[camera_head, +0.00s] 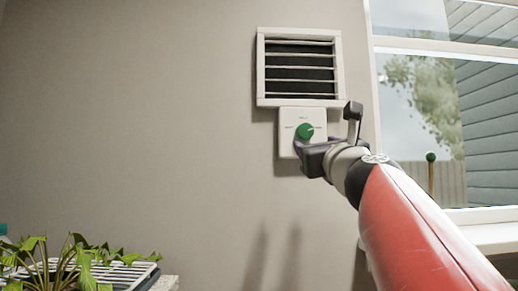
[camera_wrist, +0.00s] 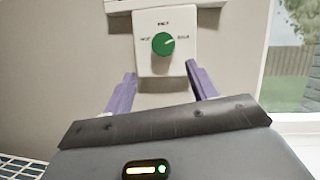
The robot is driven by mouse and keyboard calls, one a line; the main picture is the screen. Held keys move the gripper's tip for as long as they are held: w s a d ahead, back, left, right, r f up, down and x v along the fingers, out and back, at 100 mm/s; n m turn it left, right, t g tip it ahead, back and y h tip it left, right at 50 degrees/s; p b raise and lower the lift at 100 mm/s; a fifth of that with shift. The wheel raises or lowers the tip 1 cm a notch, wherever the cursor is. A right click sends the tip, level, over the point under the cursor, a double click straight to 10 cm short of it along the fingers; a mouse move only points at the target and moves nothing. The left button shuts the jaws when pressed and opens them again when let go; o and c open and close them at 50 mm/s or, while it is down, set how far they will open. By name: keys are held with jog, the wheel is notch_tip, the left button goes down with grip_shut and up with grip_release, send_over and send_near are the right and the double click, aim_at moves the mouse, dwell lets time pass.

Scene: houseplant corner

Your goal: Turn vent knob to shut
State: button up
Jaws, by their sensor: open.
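The green round vent knob (camera_head: 305,131) sits on a white square plate (camera_head: 287,116) on the wall, just below the louvred vent (camera_head: 299,67). The vent's slats show dark gaps between them. In the wrist view the knob (camera_wrist: 163,43) has a pale pointer mark aimed to the right and slightly up, towards the right-hand label. The labels are too small to read surely. My gripper (camera_wrist: 160,82) is open, with its two purple fingers apart below the knob, one on each side of it. No contact with the knob shows. In the head view my gripper (camera_head: 329,134) partly covers the plate's lower right.
A window (camera_head: 430,105) with a white frame and sill is to the right. A stake with a green ball top (camera_head: 430,157) shows by it. A leafy plant (camera_head: 75,265) and a slatted rack are at lower left. The wall left of the vent is bare.

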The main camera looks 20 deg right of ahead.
aim_at(306, 132)
jog(key=shift+m, duration=0.4)
jog(key=x, duration=0.2)
jog(key=p+x, duration=0.1)
jog(key=x, duration=0.1)
jog(key=r+p+x, duration=0.1)
jog(key=x, duration=0.2)
jog(key=shift+s+d, duration=0.3)
jog(key=shift+w+d+p, duration=0.1)
jog(key=shift+w+p, duration=0.25)
jog(key=shift+w, duration=0.05)
jog(key=c, duration=1)
